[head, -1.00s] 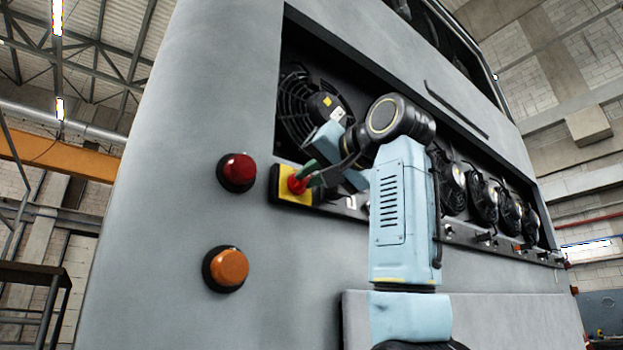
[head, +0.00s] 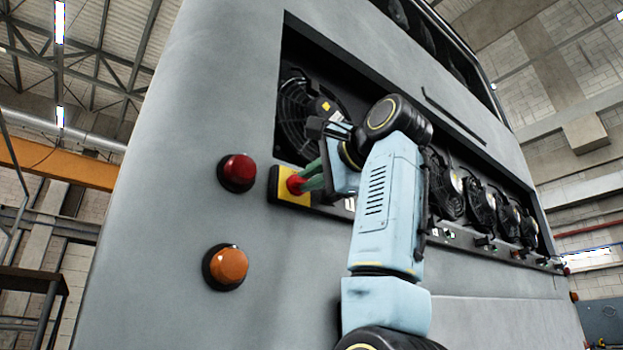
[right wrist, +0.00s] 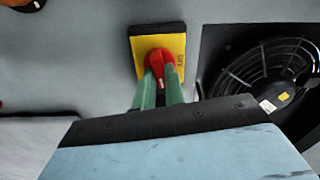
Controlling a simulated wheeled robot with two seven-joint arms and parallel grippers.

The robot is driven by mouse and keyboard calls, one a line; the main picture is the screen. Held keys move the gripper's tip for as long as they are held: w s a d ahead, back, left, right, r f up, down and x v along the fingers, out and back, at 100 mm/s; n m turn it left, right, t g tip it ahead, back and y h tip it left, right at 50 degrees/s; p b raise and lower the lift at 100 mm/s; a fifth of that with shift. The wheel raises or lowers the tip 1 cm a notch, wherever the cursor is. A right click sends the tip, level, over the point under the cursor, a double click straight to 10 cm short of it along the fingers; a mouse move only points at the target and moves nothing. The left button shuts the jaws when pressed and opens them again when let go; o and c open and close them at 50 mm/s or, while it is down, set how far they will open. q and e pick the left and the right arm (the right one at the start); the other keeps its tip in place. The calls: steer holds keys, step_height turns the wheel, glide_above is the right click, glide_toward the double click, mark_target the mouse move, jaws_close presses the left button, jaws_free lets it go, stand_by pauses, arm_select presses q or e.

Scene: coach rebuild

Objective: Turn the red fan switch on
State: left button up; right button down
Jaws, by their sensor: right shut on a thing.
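The red fan switch (head: 295,184) is a red knob on a yellow plate (head: 284,194), on the grey coach panel at the lower left corner of the fan recess. It also shows in the right wrist view as a red knob (right wrist: 159,62) on its yellow plate (right wrist: 172,42). My right gripper (head: 305,182) has green fingers and is shut on the red knob, one finger on each side of it in the right wrist view. The fingers hide part of the knob. My left gripper is in neither view.
A red lamp (head: 238,171) and an orange lamp (head: 228,265) stick out of the panel left of the switch. A black fan (head: 298,115) sits just above the switch, with several more fans (head: 482,205) along the recess to the right.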

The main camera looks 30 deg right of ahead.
steer(key=shift+m, duration=0.9)
steer(key=c, duration=1.5)
jaws_free()
steer(key=shift+o, duration=0.2)
steer(key=shift+s, duration=0.15)
steer(key=s+d+b, duration=0.1)
steer(key=s+b, duration=0.3)
steer(key=s, duration=0.9)
steer(key=shift+b, duration=0.35)
